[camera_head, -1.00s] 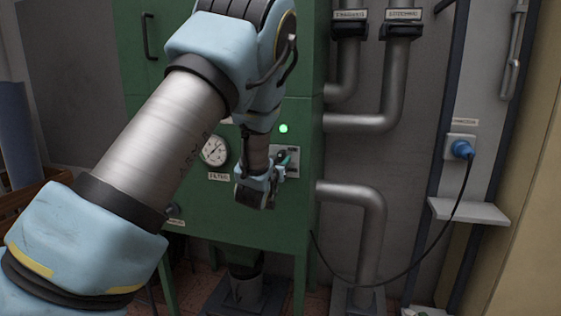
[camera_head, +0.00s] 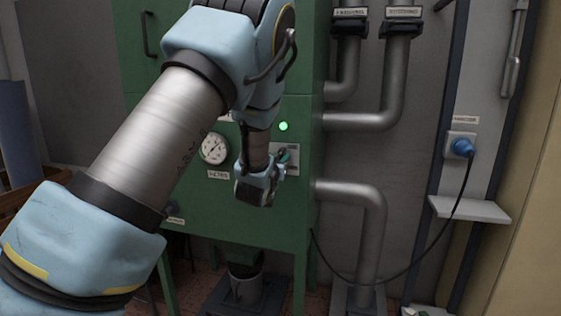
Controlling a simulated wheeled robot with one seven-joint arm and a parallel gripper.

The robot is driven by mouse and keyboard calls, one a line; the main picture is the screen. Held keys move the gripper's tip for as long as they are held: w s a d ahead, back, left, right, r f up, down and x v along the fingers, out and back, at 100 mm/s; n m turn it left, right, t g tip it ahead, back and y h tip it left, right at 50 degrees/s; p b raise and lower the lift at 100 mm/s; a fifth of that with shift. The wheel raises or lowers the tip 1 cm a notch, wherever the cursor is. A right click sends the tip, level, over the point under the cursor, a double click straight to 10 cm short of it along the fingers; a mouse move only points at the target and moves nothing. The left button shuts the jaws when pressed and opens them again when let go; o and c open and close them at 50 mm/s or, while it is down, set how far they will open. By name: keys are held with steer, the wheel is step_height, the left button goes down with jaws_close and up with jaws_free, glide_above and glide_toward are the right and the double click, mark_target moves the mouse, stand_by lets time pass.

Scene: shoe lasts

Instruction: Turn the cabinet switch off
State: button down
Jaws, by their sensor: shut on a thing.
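The green cabinet (camera_head: 225,215) stands against the wall in the middle of the head view. Its switch (camera_head: 285,157) is on the front, on a pale plate right of centre; its teal handle shows only in part beside my gripper. My gripper (camera_head: 276,174) is at the switch and shut on it, its jaws partly hidden by my own wrist. The exact angle of the handle is hard to tell. A green lamp (camera_head: 283,127) above the switch is lit.
A round gauge (camera_head: 214,149) sits left of the switch, close to my arm. Steel pipes (camera_head: 375,220) run from the cabinet's right side. A blue plug (camera_head: 462,148) with a black cable is in a wall socket, above a small shelf (camera_head: 470,209).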

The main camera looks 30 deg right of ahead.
steer(key=m+b, duration=0.3)
steer(key=m, duration=0.1)
steer(key=shift+s+d+f+b, duration=0.2)
steer(key=shift+f+b, duration=0.05)
steer(key=shift+b, duration=0.05)
steer(key=shift+s+d+f+m+b, duration=0.15)
steer(key=shift+m+b, duration=0.95)
steer(key=shift+m, duration=1.05)
steer(key=shift+s+d+f+m+b, duration=0.15)
steer(key=shift+m+b, duration=0.95)
steer(key=shift+m, duration=1.1)
steer(key=shift+f+m+b, duration=0.15)
steer(key=shift+m+b, duration=0.95)
steer(key=shift+m, duration=1.05)
steer(key=c, duration=0.8)
jaws_free()
steer(key=shift+o, duration=0.2)
